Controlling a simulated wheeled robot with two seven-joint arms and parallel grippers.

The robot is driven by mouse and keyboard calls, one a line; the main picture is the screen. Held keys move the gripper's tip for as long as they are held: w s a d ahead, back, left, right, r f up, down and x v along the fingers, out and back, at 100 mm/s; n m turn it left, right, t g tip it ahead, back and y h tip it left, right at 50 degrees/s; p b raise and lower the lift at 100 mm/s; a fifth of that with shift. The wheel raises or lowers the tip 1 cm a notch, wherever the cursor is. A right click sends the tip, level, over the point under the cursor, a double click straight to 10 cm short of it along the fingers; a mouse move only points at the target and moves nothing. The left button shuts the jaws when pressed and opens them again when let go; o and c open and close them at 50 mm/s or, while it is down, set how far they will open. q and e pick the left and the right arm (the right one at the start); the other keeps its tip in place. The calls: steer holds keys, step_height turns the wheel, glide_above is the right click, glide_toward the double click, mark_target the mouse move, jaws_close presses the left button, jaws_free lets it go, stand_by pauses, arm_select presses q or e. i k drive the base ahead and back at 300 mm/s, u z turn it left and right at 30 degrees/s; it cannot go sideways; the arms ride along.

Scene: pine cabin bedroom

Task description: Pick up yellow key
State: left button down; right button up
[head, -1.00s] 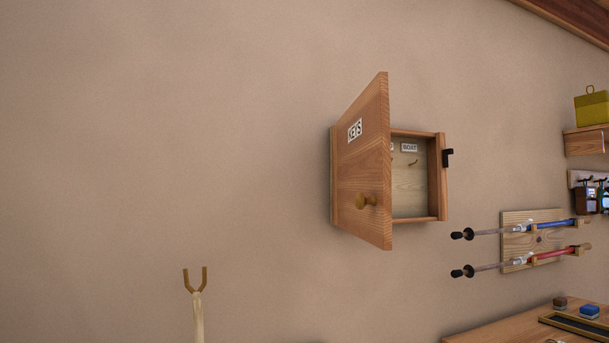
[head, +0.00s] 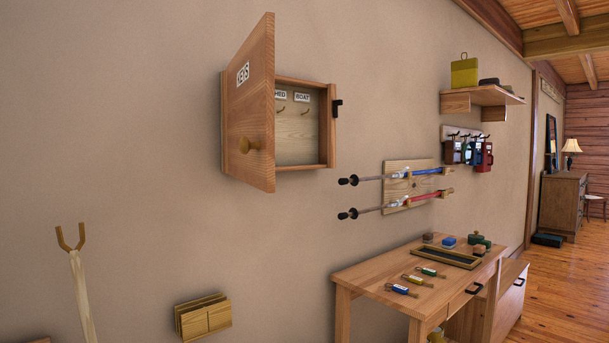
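The yellow key (head: 417,280) appears as a small yellow-tagged item lying on the wooden table (head: 363,273) in the head view, between a blue-tagged key (head: 399,289) and a green-tagged key (head: 430,272). The three lie in a slanting row near the front of the tabletop. Neither of my grippers is in view.
A wall cabinet marked KEYS (head: 248,110) has its door open; two labelled hooks inside look empty. A dark tray (head: 445,258) and several small blocks lie behind the keys. Two poles hang on a wall rack (head: 398,180). A forked stick (head: 80,290) stands at left.

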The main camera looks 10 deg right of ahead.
mark_target(417, 280)
steer(key=k, duration=0.65)
steer(key=z, duration=0.65)
steer(key=i, duration=1.15)
steer(key=u, duration=0.65)
